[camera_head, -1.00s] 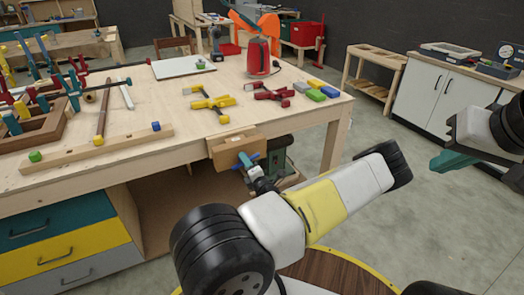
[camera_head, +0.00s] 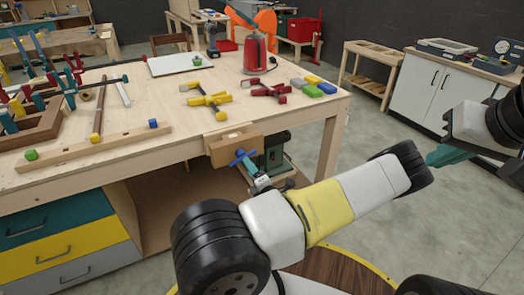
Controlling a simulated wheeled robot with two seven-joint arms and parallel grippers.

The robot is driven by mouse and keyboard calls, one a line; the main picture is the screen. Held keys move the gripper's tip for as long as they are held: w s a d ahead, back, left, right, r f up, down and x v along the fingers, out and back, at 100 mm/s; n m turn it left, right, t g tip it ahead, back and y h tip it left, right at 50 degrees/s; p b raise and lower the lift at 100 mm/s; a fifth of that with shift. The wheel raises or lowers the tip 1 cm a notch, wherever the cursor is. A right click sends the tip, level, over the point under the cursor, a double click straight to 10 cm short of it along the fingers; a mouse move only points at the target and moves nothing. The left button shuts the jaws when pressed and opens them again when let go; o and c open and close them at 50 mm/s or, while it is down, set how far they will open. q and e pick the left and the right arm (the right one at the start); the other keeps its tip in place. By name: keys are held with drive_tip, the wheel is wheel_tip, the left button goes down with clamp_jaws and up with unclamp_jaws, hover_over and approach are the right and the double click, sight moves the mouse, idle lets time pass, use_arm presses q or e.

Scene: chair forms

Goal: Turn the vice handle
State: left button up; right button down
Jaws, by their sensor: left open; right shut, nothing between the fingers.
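The vice has a wooden front jaw (camera_head: 228,144) on the near edge of the workbench and a dark green metal body (camera_head: 274,150) under the top. Its blue handle (camera_head: 240,158) shows in front of the jaw, sloping slightly up to the right. My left gripper (camera_head: 251,168) is open just below and in front of the handle. Its fingertips are small and close to the blue part; I cannot tell whether they touch it. My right gripper (camera_head: 445,155) is shut and empty, off to the right over the floor, far from the vice.
The workbench (camera_head: 160,97) holds yellow clamps (camera_head: 208,100), red clamps (camera_head: 268,88), coloured blocks (camera_head: 313,91) and a red canister (camera_head: 254,55). A wooden bar (camera_head: 95,146) lies near its front left edge. Drawers (camera_head: 68,250) stand below. The floor at right is clear.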

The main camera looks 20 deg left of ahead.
use_arm(q)
drive_tip(key=shift+s+d, duration=0.35)
drive_tip(key=shift+s, duration=0.05)
